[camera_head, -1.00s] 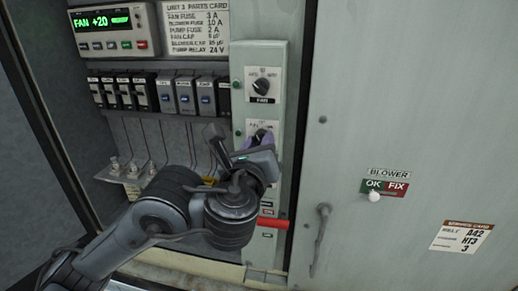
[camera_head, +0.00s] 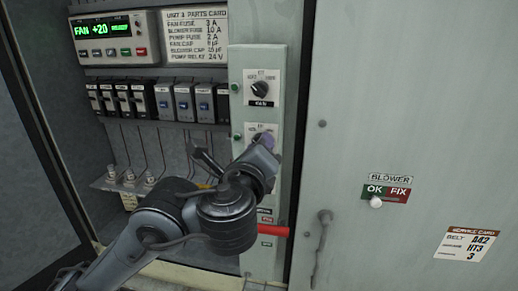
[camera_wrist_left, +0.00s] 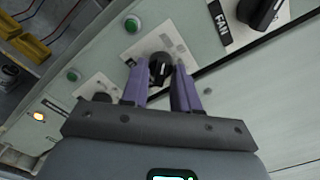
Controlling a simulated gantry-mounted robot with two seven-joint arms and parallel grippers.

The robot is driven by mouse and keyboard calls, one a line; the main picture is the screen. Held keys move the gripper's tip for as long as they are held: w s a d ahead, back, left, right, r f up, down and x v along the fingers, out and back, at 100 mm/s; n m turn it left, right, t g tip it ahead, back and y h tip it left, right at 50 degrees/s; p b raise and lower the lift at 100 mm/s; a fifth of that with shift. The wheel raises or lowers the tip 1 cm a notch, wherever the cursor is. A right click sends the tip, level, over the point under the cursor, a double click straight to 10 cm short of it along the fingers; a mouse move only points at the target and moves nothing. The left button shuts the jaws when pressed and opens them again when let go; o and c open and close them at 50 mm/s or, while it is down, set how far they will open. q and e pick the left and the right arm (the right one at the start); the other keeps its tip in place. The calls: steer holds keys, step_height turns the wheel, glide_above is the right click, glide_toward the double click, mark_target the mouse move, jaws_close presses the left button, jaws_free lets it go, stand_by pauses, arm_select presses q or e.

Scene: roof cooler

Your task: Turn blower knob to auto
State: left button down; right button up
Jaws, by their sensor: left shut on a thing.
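The knob below the fan knob (camera_head: 261,89) is mostly hidden by my left gripper (camera_head: 264,140) in the head view. In the left wrist view this dark knob (camera_wrist_left: 160,68), which I take for the blower knob, sits on a white plate between the purple fingers of my left gripper (camera_wrist_left: 163,88). The fingers are shut on it. Its label and the place its pointer is at are hidden or too small to read. The fan knob (camera_wrist_left: 258,12) is at the top right of the wrist view. My right gripper is not in view.
A red handle (camera_head: 272,228) sticks out below the wrist. A blower OK/FIX switch (camera_head: 376,201) is on the door at right. Breakers (camera_head: 130,97) and a FAN +20 display (camera_head: 103,28) are at left.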

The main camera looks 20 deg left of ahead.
arm_select(q)
steer(key=c, duration=0.9)
jaws_free()
steer(key=shift+o, duration=0.2)
steer(key=s+d+p, duration=0.1)
steer(key=s+p, duration=0.1)
steer(key=s, duration=0.8)
steer(key=shift+s+d, duration=0.35)
steer(key=shift+d, duration=0.05)
steer(key=shift+f, duration=0.1)
